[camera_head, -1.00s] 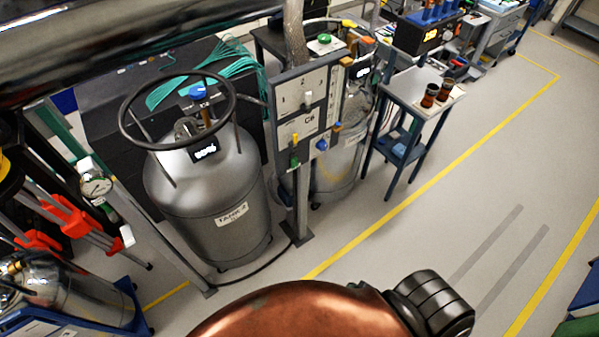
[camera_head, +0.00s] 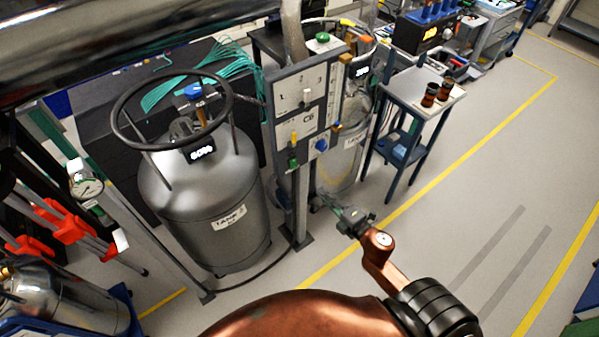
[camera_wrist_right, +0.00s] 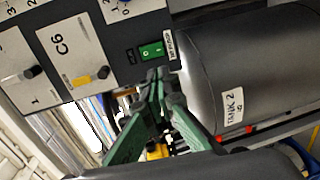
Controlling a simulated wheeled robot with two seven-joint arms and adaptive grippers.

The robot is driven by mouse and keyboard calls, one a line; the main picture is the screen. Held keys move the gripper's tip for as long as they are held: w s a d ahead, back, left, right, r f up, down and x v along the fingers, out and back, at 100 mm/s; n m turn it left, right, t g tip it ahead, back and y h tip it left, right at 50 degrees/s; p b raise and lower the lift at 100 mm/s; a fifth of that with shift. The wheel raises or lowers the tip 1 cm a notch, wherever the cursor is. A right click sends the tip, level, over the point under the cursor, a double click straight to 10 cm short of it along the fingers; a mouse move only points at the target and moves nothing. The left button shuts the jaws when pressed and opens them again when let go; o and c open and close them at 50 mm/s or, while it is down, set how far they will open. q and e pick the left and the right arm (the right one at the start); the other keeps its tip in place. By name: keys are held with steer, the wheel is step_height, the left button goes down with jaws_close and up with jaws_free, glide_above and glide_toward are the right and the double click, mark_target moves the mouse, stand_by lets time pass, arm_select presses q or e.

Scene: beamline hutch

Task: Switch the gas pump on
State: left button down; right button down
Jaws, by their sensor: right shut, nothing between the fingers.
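In the right wrist view, a green rocker switch (camera_wrist_right: 152,51) sits in a black frame at the panel's edge, beside a small white label too small to read surely. My right gripper (camera_wrist_right: 160,82) is shut and empty, its green-grey fingertips pointing toward the panel (camera_wrist_right: 128,68). The tips appear just under the switch in the picture; I cannot tell whether they touch anything. In the head view, my right gripper (camera_head: 330,203) is low in front of the panel post, and the upright panel (camera_head: 318,84) stands above it. My left gripper is not in view.
A grey tank (camera_head: 205,200) stands left of the panel and another tank (camera_head: 342,160) behind it. A small cart (camera_head: 405,95) with brown jars is to the right. The floor to the right is clear.

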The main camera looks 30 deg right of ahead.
mark_target(294, 167)
steer(key=shift+w, duration=0.15)
steer(key=w, duration=0.4)
steer(key=w+f, duration=0.1)
steer(key=w, duration=0.4)
steer(key=w+a, duration=0.1)
steer(key=w, duration=0.3)
steer(key=shift+w+f, duration=0.3)
steer(key=shift+f, duration=0.1)
steer(key=shift+w+a, duration=0.1)
steer(key=shift+w+a+f, duration=0.1)
steer(key=shift+w+f, duration=0.15)
steer(key=shift+w, duration=0.05)
steer(key=shift+s+r, duration=0.1)
steer(key=s+d+f+b, duration=0.1)
steer(key=s, duration=1.2)
steer(key=shift+s+d+f, duration=0.15)
steer(key=shift+s+f, duration=0.2)
steer(key=shift+f, duration=0.05)
